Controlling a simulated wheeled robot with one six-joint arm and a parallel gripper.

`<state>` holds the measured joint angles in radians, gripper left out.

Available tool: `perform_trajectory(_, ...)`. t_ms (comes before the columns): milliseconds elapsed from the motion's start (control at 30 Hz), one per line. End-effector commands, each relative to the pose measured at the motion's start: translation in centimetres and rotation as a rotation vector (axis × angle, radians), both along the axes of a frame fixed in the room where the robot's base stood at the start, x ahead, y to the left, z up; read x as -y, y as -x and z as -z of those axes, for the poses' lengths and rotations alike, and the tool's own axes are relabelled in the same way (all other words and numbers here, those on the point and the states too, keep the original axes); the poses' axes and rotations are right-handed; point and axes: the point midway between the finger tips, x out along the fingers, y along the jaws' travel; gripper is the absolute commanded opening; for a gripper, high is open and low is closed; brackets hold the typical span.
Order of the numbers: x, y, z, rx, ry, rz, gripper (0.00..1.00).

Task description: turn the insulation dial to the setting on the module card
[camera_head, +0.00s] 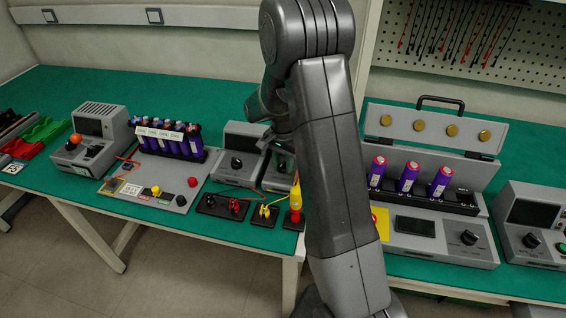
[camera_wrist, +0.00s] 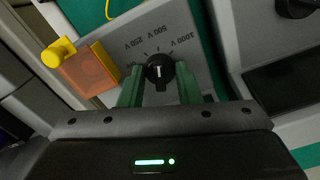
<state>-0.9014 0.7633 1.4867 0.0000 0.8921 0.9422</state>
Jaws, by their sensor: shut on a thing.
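The black insulation dial (camera_wrist: 160,72) sits in the middle of the wrist view on a grey panel. Printed marks around it include 250 V, 500 V and 1000 V; another mark at the left is partly hidden. A white line shows on the dial, but its exact setting is unclear. My gripper (camera_wrist: 159,78) has its green fingers on either side of the dial, shut on it. In the head view, my gripper (camera_head: 281,150) is over the grey tester (camera_head: 276,177), partly hidden by my arm. A white label strip (camera_head: 160,132) on the purple-cell module is too small to read.
A yellow knob (camera_wrist: 58,52) and an orange clear cover (camera_wrist: 92,72) are beside the dial. A grey meter (camera_head: 238,160) stands left of the tester. Black terminal blocks (camera_head: 222,206) with leads lie in front. An open case (camera_head: 425,200) with purple cells is at right.

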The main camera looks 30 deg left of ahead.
Motion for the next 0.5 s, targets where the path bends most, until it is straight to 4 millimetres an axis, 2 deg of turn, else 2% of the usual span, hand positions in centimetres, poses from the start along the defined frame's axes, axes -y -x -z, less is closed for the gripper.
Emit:
perform_trajectory(333,-0.06,-0.05,-0.09,0.002,-0.002,0.002,0.07)
perform_trajectory(367,-0.06,-0.05,-0.09,0.002,-0.002,0.001,0.32)
perform_trajectory(467,-0.05,-0.04,-0.08,0.002,-0.002,0.001,0.52)
perform_trajectory(500,-0.04,-0.03,-0.07,0.001,-0.001,0.001,0.52)
